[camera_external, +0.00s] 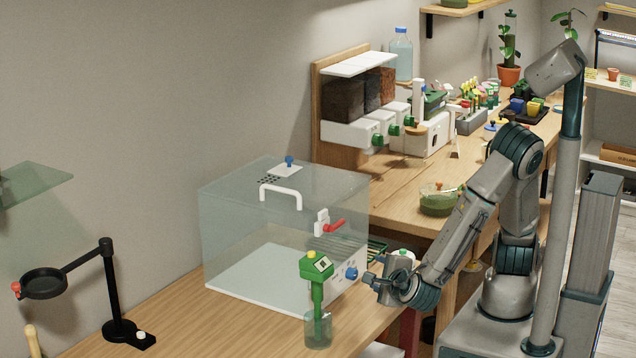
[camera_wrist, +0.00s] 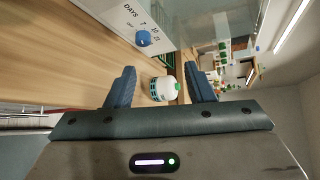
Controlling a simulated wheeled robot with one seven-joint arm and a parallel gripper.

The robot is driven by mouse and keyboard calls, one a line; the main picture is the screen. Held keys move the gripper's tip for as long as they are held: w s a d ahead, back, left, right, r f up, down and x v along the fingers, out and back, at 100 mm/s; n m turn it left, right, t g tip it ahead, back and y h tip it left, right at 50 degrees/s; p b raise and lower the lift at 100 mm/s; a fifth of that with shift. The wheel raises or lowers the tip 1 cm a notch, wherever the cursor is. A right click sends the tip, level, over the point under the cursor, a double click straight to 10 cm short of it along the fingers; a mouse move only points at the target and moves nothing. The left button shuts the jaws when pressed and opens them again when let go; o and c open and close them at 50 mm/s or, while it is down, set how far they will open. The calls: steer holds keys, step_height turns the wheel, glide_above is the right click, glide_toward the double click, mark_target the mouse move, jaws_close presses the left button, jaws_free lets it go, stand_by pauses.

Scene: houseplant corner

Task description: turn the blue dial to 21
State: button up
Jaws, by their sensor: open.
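The blue dial (camera_external: 351,273) is on the white front panel of a clear box (camera_external: 235,235). In the wrist view the dial (camera_wrist: 143,39) sits beside the printed marks "DAYS", "7", "10", "21" and what looks like "OFF". I cannot tell which mark it points at. My gripper (camera_external: 374,284) is a little to the right of the dial in the external view, apart from it. In the wrist view the fingers of my gripper (camera_wrist: 160,70) are spread, with nothing held between them. The dial lies beyond the fingertips.
A white jar (camera_wrist: 162,88) stands on the table, seen between my fingers. A green-headed tool (camera_external: 317,267) stands in a glass (camera_external: 318,330) in front of the box. A red lever (camera_external: 334,226) is above the dial. A black stand (camera_external: 112,290) is at left.

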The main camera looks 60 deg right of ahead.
mark_target(354, 273)
step_height(354, 273, down, 4)
steer(key=shift+w+r, duration=0.1)
steer(key=shift+r, duration=0.15)
steer(key=shift+w+d+f, duration=0.1)
steer(key=shift+w+d, duration=0.05)
steer(key=b+x, duration=0.1)
steer(key=x, duration=1.2)
steer(key=shift+w+d+f, duration=0.1)
steer(key=shift+w+f, duration=0.05)
steer(key=c, duration=1)
